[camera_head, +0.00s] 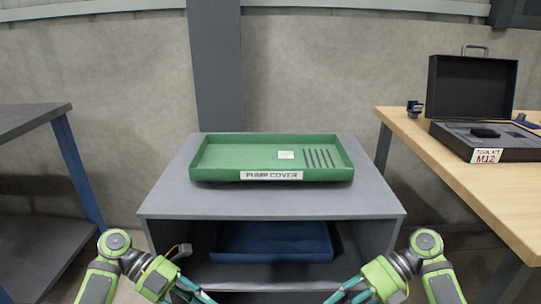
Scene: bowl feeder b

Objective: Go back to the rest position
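My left arm comes in at the bottom left, with its gripper (193,291) at the bottom edge of the head view, pointing inward and down. My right arm mirrors it at the bottom right, with its gripper (347,291) also at the bottom edge. Both are in front of the grey cabinet and apart from each other. The fingertips are cut off by the frame, so I cannot see whether they are open or shut. I see no object held in either visible part.
A green tray (272,174) labelled PUMP COVER sits on the grey cabinet (165,203), holding a small white piece (286,155). A blue tray (270,256) is on the shelf below. A wooden bench (450,175) with an open toolkit case (470,85) is right; a grey rack (30,122) is left.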

